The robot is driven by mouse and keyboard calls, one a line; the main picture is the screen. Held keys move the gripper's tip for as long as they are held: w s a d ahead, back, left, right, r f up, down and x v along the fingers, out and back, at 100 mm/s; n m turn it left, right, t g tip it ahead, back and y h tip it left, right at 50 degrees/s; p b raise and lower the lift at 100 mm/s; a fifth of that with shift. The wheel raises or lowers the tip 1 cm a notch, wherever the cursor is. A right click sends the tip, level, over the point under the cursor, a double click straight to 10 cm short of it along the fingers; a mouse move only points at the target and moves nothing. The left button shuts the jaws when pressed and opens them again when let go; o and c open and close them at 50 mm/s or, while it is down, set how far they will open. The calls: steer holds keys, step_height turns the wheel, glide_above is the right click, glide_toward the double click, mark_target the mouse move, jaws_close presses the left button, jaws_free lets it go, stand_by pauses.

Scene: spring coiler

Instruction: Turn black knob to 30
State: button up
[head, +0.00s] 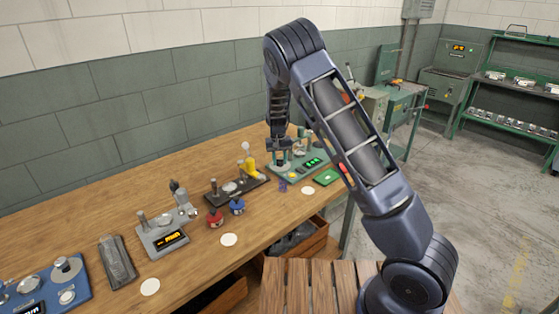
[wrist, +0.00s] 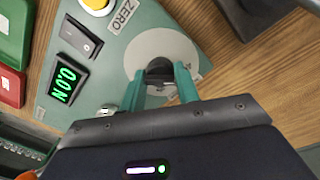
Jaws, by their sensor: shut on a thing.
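The black knob (wrist: 160,68) stands at the middle of a pale round disc (wrist: 156,42) on a grey-green device. In the wrist view my gripper (wrist: 161,80) has its teal fingers on either side of the knob, shut on it. The fingers and gripper body hide part of the knob and disc, and I cannot read a scale or pointer. The device's green display (wrist: 66,80) reads 0.0 N. In the head view my gripper (head: 281,160) is at the grey-green device (head: 296,172) at the far end of the bench; the knob is too small to make out.
Beside the display are a black rocker switch (wrist: 82,38), a yellow button (wrist: 97,4) and a ZERO label (wrist: 125,14). Other testers, red and blue small items and white discs stand along the wooden bench (head: 100,207). A green pad (head: 327,177) lies right of the device.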

mark_target(278, 161)
steer(key=m, duration=0.4)
steer(key=shift+a, duration=0.1)
steer(key=m, duration=0.4)
steer(key=shift+w+r+g, duration=0.1)
steer(key=shift+g, duration=0.2)
steer(key=shift+m, duration=0.5)
steer(key=o, duration=0.9)
steer(key=shift+o, duration=0.2)
step_height(278, 161, up, 11)
steer(key=shift+w+a, duration=0.15)
steer(key=shift+a, duration=0.1)
